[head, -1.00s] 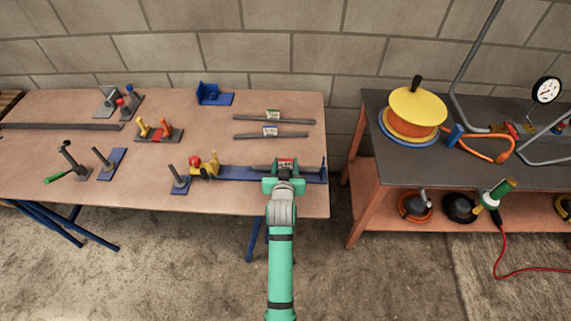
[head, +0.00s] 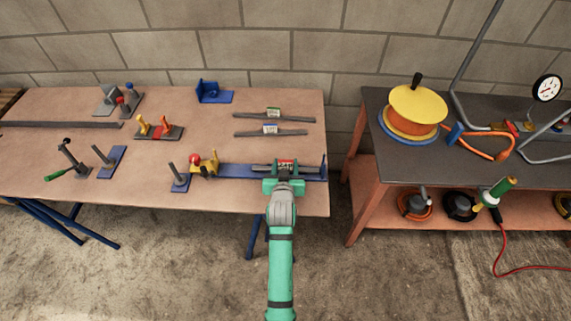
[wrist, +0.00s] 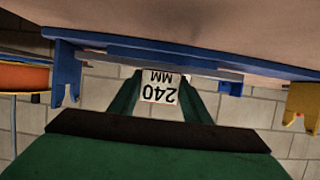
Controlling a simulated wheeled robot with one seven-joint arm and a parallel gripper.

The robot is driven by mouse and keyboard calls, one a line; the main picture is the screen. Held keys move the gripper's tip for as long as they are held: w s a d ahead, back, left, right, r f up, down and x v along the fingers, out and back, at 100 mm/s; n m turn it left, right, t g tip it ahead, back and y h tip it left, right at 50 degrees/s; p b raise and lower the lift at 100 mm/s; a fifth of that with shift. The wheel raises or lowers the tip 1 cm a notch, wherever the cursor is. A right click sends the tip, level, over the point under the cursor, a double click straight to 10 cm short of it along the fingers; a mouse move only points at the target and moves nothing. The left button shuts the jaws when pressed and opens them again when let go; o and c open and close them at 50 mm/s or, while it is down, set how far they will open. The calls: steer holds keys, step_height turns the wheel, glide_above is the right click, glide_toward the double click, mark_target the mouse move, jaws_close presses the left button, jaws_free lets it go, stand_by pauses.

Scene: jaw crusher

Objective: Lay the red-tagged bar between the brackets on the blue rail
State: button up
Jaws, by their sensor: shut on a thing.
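My gripper (head: 284,182) is shut on the red-tagged bar (head: 309,168), a dark grey bar held at its tag (head: 286,164). The bar lies lengthwise along the right part of the blue rail (head: 238,172). In the wrist view the tag (wrist: 161,88) reads "240 MM" upside down between the fingers. There the bar (wrist: 120,55) runs along the blue rail (wrist: 190,47). A slotted blue bracket (wrist: 63,72) stands past its left end, and a yellow bracket (wrist: 303,105) is at the far right. I cannot tell whether the bar touches the rail.
Two more tagged bars (head: 290,118) (head: 288,133) lie behind the rail. A yellow clamp with a red knob (head: 206,166) sits on the rail's left part. A blue angle bracket (head: 212,94) stands at the back. A second bench (head: 400,160) is at the right, across a gap.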

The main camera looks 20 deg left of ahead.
steer(key=shift+f, duration=0.35)
steer(key=o, duration=1.3)
steer(key=shift+s, duration=0.1)
steer(key=v, duration=1)
steer(key=shift+s+r, duration=0.2)
steer(key=shift+s, duration=0.05)
steer(key=shift+d, duration=0.1)
